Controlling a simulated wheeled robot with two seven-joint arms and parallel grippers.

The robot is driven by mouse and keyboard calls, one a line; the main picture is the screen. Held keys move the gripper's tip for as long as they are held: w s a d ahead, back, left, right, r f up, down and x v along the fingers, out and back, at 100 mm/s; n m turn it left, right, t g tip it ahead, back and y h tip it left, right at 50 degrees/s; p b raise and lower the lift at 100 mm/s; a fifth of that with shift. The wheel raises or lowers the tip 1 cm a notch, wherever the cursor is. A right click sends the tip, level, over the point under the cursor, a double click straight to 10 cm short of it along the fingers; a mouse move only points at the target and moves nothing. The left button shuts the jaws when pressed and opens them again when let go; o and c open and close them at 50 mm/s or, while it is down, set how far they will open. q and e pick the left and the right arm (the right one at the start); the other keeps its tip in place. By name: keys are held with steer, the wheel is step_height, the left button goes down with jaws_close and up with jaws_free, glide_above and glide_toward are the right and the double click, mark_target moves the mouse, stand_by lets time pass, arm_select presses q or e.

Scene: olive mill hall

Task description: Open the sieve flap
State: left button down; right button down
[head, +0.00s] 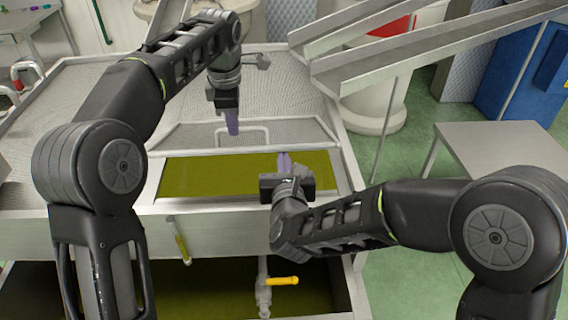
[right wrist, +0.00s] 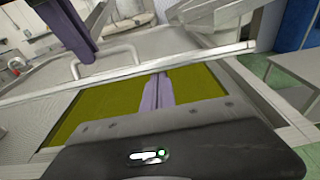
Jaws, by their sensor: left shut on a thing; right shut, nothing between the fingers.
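The sieve flap (head: 190,136) is a grey mesh panel with a pale frame and a bent-rod handle (head: 258,128). It is at least partly open, with olive-green liquid (head: 200,178) showing in the opening in front of its edge. The exact angle is hard to tell. My left gripper (head: 232,130) points down from behind, its purple fingers shut on the handle. The right wrist view also shows these fingers (right wrist: 82,38) at the handle (right wrist: 112,55). My right gripper (head: 285,161) is shut and empty, low over the opening, just in front of the flap's edge.
The flap sits in a wide metal tank top (head: 85,85) with mesh panels. Metal chutes (head: 375,65) slope at the back right. A grey table (head: 495,145) stands at right.

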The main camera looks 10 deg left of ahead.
arm_select(q)
steer(key=shift+w+a+f, duration=0.1)
steer(key=shift+w+a, duration=0.05)
steer(key=shift+f, duration=0.15)
arm_select(e)
steer(key=shift+w+r, duration=0.4)
steer(key=shift+r, duration=0.4)
arm_select(q)
steer(key=c, duration=1.8)
jaws_free()
steer(key=shift+f, duration=0.1)
steer(key=shift+o, duration=1.4)
steer(key=shift+w, duration=0.25)
steer(key=shift+o, duration=0.2)
steer(key=shift+s, duration=0.1)
arm_select(e)
steer(key=shift+w+a+f, duration=0.1)
steer(key=shift+a+f, duration=0.05)
steer(key=shift+f, duration=0.05)
